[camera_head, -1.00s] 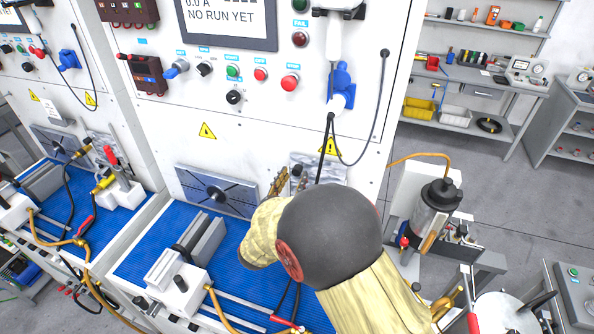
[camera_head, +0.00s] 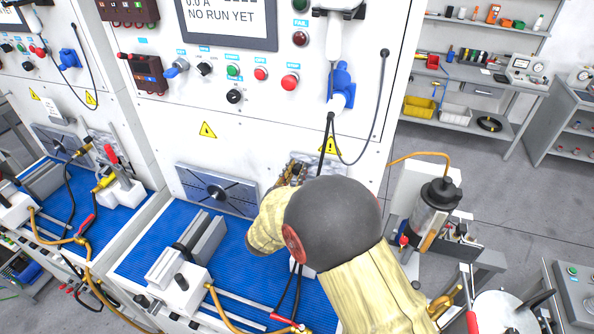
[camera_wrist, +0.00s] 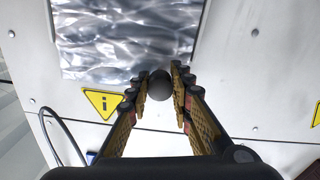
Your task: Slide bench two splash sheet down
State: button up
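The splash sheet (camera_wrist: 130,38) shows in the wrist view as a shiny, rippled clear or silvery panel against the white machine front. A dark round knob (camera_wrist: 160,85) is at its lower edge. My gripper (camera_wrist: 160,80) has one fingertip on each side of the knob, very close to it; whether the pads press on it I cannot tell. In the head view my gripper (camera_head: 292,172) is in front of the sheet (camera_head: 325,163) on the right bench, and my wrist hides most of the sheet and the knob.
A yellow warning label (camera_wrist: 102,102) is left of the fingers. A black cable (camera_head: 321,150) hangs from the blue plug (camera_head: 342,85) down past my gripper. A slotted grey plate (camera_head: 216,190) and a clamp block (camera_head: 186,262) are to the left over the blue mat (camera_head: 150,240).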

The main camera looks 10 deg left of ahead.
grip_shut()
dwell(0.3)
notch_tip(320, 180, down, 12)
jog(key=b, duration=0.8)
jog(key=shift+f, duration=0.25)
jog(key=shift+o, duration=1.4)
grip_release()
jog(key=shift+f, duration=0.1)
jog(key=o, duration=0.3)
